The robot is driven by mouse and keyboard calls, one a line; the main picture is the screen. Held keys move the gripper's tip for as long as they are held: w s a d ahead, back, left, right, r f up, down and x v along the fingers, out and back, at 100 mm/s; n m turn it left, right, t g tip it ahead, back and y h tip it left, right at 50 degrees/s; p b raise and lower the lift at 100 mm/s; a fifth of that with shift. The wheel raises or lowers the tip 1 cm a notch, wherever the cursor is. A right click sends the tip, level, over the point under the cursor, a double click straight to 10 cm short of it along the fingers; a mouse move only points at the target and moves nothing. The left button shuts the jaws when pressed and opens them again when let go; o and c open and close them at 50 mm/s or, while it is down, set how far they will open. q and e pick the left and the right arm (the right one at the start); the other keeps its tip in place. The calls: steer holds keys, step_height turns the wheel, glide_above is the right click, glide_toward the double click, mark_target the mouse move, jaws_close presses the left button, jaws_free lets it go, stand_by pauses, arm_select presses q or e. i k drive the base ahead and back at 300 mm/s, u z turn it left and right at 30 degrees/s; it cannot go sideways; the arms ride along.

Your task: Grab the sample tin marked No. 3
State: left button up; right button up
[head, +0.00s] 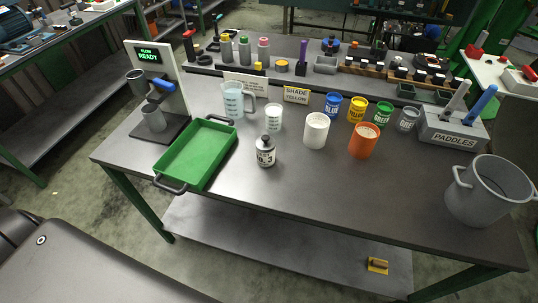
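The sample tin marked No. 3 (265,154) stands upright on the dark workbench (330,188), near the middle of the head view. It is a small white container with a dark cap and a black marking on its front. It stands just right of the green tray, with bare bench in front of it. Neither my left nor my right gripper is in view.
A green tray (196,182) lies left, beside a dispenser stand (158,75). Behind are a jug (233,100) and measuring cup (273,117). White (316,131) and orange (363,141) containers, coloured cans, a paddle holder (452,130) and grey pot (487,193) stand right.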

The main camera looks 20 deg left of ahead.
mark_target(267, 159)
steer(key=k, duration=0.45)
steer(key=z, duration=1.3)
steer(key=i, duration=1.35)
steer(key=u, duration=2.1)
